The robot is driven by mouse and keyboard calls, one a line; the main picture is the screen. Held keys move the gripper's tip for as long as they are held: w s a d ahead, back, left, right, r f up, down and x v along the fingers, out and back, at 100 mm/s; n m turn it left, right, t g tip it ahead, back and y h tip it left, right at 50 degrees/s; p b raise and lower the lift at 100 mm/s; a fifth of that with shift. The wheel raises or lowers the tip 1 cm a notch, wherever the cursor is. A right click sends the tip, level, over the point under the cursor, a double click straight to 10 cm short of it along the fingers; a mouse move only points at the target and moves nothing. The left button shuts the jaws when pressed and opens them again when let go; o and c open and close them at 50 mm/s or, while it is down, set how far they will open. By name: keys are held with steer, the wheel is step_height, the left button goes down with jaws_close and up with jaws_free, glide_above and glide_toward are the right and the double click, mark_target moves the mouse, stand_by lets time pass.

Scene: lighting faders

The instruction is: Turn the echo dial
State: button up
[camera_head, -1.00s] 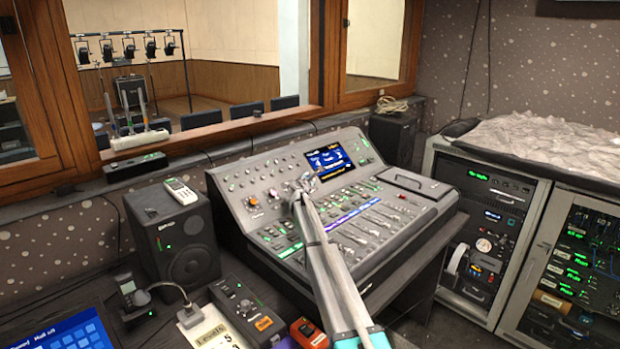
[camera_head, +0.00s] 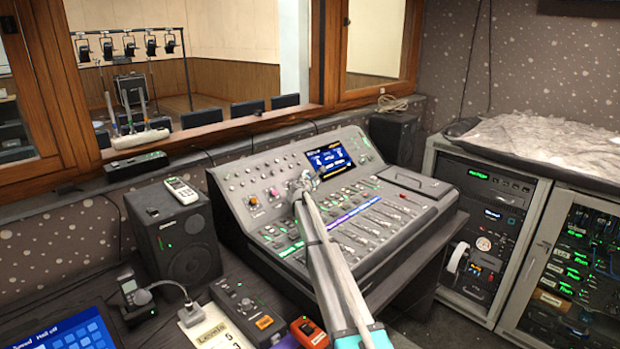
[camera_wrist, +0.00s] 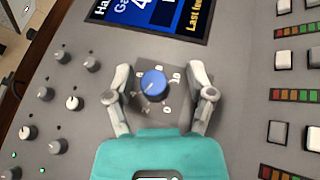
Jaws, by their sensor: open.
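A blue dial (camera_wrist: 154,83) sits on a grey panel with white marks around it, in the middle of the wrist view. I take it for the echo dial; no label naming it is legible. My gripper (camera_wrist: 158,78) is open, with one finger on each side of the dial and a gap on both sides. In the head view my gripper (camera_head: 303,184) is over the mixing console (camera_head: 235,205), just below and left of its screen (camera_head: 330,159). There the gripper hides the dial.
In the wrist view, several grey and white knobs (camera_wrist: 73,103) stand to the left and lit buttons (camera_wrist: 283,57) to the right. The screen's edge lies just above the dial. A speaker (camera_head: 178,235) stands left of the console, and a rack (camera_head: 485,235) stands to its right.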

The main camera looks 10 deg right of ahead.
steer(key=s+d+r+m+g+p, duration=0.25)
steer(key=s+m+p, duration=0.25)
steer(key=s, duration=0.5)
steer(key=s+d+r+m+g+p, duration=0.1)
steer(key=s+d+m+g+p, duration=0.25)
steer(key=s, duration=0.55)
steer(key=s+r+m+g+p, duration=0.2)
steer(key=s+m+p, duration=0.35)
steer(key=s, duration=0.45)
steer(key=s+a+r+m+g+y+p, duration=0.2)
steer(key=s+m+p, duration=0.1)
steer(key=s, duration=0.7)
steer(key=s+a+r+m+g+y+p, duration=0.2)
steer(key=s+p, duration=0.4)
steer(key=s, duration=0.5)
steer(key=s+a+r+m+g+y+p, duration=0.2)
steer(key=s+r+m+g+p, duration=0.1)
steer(key=s, duration=0.8)
steer(key=shift+r+m+p, duration=0.2)
steer(key=shift+m+p, duration=0.5)
steer(key=shift+p, duration=0.35)
steer(key=shift+s, duration=0.1)
steer(key=shift+c, duration=0.7)
steer(key=shift+s, duration=0.1)
